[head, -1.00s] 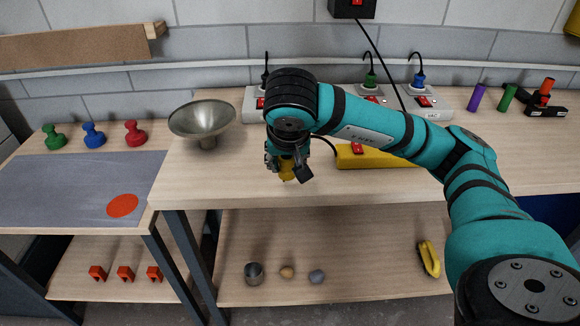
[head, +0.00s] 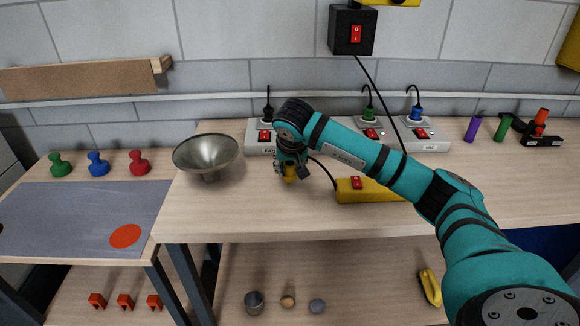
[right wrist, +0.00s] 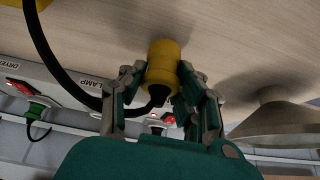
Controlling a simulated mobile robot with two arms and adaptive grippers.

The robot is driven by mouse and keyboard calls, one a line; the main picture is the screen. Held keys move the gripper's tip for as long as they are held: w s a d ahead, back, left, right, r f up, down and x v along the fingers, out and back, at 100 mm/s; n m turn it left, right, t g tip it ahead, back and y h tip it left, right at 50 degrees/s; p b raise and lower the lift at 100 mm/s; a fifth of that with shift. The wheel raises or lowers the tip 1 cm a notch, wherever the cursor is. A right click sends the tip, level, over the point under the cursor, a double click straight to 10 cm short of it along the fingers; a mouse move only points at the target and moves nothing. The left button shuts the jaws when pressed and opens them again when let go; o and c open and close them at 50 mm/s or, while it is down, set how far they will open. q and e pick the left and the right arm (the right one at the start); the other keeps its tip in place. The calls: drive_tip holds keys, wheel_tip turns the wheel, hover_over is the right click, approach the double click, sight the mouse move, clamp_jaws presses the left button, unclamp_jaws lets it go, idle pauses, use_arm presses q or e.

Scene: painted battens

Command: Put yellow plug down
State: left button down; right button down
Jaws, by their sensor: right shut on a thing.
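My right arm hides part of the grey power strip behind. My left gripper is not in view.
The grey power strip (head: 436,146) with plugs runs along the back. The yellow switch box (head: 365,192) lies to the right. Bench top in front of the gripper is clear.

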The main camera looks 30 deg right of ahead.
drive_tip(key=shift+f, duration=0.55)
drive_tip(key=shift+f, duration=0.1)
drive_tip(key=shift+f+b, duration=0.35)
drive_tip(key=shift+f, duration=0.2)
drive_tip(key=c, duration=1)
unclamp_jaws()
drive_tip(key=shift+o, duration=0.2)
drive_tip(key=shift+r, duration=0.15)
drive_tip(key=shift+r+p, duration=0.3)
drive_tip(key=v, duration=1.2)
drive_tip(key=shift+r+b, duration=0.25)
drive_tip(key=shift+b, duration=0.05)
